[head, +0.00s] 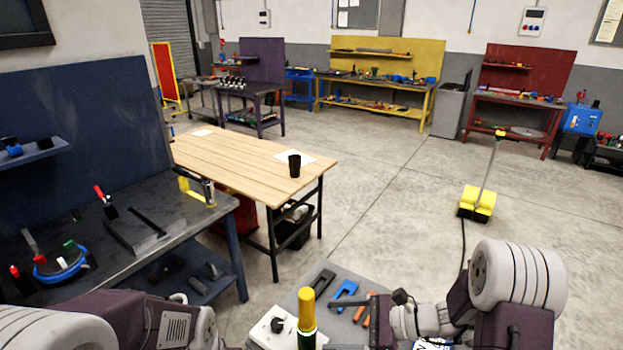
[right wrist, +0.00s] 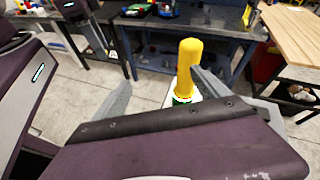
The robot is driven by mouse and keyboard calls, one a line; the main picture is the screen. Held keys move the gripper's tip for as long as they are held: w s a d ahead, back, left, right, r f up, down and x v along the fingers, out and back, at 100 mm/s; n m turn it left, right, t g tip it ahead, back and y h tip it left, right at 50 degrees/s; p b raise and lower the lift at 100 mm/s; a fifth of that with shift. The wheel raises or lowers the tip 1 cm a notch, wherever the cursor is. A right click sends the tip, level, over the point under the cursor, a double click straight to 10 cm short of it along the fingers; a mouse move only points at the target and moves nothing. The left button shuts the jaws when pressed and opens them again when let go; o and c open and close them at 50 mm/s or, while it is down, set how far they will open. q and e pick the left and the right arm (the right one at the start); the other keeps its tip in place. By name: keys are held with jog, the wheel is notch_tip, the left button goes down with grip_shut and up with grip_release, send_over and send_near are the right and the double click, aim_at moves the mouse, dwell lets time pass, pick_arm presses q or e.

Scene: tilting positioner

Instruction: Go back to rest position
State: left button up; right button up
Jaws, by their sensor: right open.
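My right gripper (right wrist: 158,92) is open, with its two grey fingers spread and nothing between them. In the head view my right gripper (head: 345,323) is at the bottom centre, pointing left. A yellow-topped cylinder with a green and black lower part (head: 307,312) stands upright just left of it. A white box with a dark knob (head: 268,328) is beside the cylinder. My left arm shows at the bottom left; its gripper is not visible.
A grey surface (head: 345,268) holds black, blue and orange pieces. A dark workbench (head: 115,215) with tools stands at the left. A wooden table (head: 235,160) with a black cup (head: 294,165) is behind. A yellow floor stand (head: 477,202) is at the right; open floor lies between.

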jog(key=s+f+n+g+h+b, duration=0.45)
jog(key=s+n, duration=0.45)
jog(key=s, duration=0.4)
jog(key=w+d+f+n+t+h, duration=0.1)
jog(key=d+f+n+t+h, duration=0.1)
jog(key=d+f+n+h, duration=0.3)
jog(key=d+n+h, duration=0.3)
jog(key=d+n, duration=0.1)
jog(key=d, duration=0.3)
jog(key=shift+w+f+h+b, duration=0.15)
jog(key=shift+w+h+b, duration=0.1)
jog(key=shift+h+b, duration=0.1)
jog(key=shift+d, duration=0.1)
jog(key=shift+s, duration=0.1)
